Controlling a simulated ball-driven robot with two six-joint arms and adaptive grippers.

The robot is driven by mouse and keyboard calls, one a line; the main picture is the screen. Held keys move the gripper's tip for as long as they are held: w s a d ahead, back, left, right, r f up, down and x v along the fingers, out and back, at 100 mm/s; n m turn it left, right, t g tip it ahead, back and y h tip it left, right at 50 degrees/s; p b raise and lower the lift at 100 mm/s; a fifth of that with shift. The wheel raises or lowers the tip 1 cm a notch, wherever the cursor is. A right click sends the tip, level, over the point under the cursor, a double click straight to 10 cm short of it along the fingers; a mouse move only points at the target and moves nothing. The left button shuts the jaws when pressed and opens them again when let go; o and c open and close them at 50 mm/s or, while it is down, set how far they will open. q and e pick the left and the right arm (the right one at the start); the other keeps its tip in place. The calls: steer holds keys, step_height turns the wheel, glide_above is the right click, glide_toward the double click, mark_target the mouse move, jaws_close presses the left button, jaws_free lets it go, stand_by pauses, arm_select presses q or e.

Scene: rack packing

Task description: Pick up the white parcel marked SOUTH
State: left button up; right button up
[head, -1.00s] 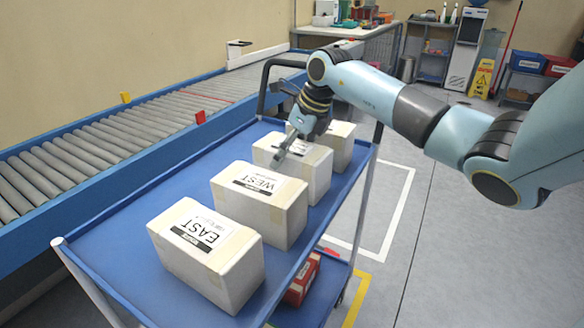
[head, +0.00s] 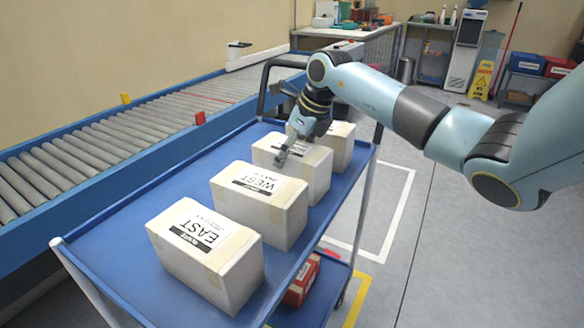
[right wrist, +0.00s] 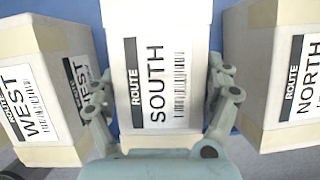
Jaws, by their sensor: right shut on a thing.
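The white parcel marked SOUTH (head: 319,180) stands on the blue top shelf of the cart, third in the row counted from the front. In the right wrist view its label (right wrist: 156,82) reads ROUTE SOUTH with a barcode. My right gripper (right wrist: 163,84) has one finger on each side of this parcel and is shut on it. In the head view the right gripper (head: 283,157) comes down over the parcel and hides part of its top. I cannot see a gap under the parcel. My left gripper is not in view.
The WEST parcel (head: 258,211) and EAST parcel (head: 207,255) stand in front on the cart (head: 113,262). The NORTH parcel (right wrist: 268,75) stands close on the other side. A roller conveyor (head: 100,146) runs along the left. A red box (head: 301,284) lies on the lower shelf.

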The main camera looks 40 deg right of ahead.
steer(key=shift+c, duration=1.2)
steer(key=shift+r, duration=0.1)
